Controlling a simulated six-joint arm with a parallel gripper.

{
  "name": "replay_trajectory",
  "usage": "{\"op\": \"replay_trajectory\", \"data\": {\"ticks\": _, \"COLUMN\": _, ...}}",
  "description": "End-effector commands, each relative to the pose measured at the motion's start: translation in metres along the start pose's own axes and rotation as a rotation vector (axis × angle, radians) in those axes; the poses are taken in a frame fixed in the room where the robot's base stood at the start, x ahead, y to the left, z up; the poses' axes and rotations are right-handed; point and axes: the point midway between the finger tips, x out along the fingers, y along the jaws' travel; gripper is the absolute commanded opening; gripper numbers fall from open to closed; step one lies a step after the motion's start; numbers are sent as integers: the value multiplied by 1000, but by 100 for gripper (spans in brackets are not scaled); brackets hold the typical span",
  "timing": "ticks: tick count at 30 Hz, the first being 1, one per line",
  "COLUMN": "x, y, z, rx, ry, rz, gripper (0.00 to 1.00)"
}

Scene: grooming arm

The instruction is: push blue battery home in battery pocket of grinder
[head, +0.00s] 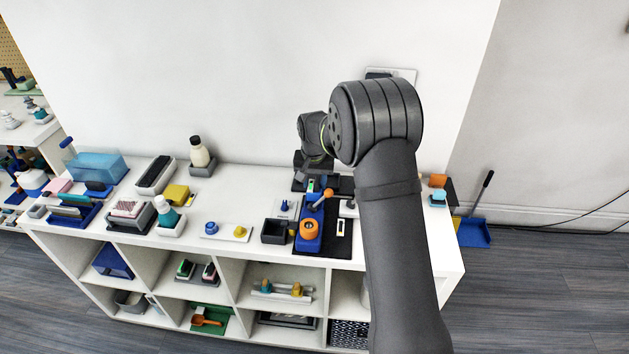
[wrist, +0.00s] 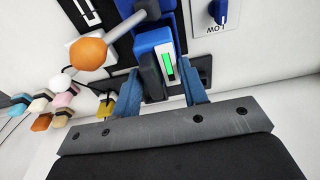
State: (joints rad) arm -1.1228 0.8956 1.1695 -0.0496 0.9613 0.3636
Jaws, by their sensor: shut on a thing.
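The grinder (head: 309,243) is a blue body with an orange ring, on a black mat on the shelf top. Its blue end (wrist: 152,36) shows at the top of the wrist view, beside a grey lever with an orange ball (wrist: 87,52). The blue battery (wrist: 169,67), with a white label and a green bar, sits at that end against a dark block. My gripper (wrist: 161,80) has its two blue fingers on either side of the battery, shut on it. In the head view my gripper (head: 312,176) is at the grinder's far end. The pocket's inside and the battery's depth are hidden.
A black open box (head: 274,231) stands left of the grinder. A white card with a blue dial (wrist: 222,12) lies beside it. Bottles, trays and brushes fill the left of the shelf top. My arm covers much of the right side.

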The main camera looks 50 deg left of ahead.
Motion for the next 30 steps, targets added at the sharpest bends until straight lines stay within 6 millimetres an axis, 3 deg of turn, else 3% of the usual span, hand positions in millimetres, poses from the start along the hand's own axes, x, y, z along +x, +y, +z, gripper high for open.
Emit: {"op": "replay_trajectory", "data": {"ticks": 30, "x": 8, "y": 0, "z": 1, "rx": 0, "ry": 0, "rz": 0, "gripper": 13}}
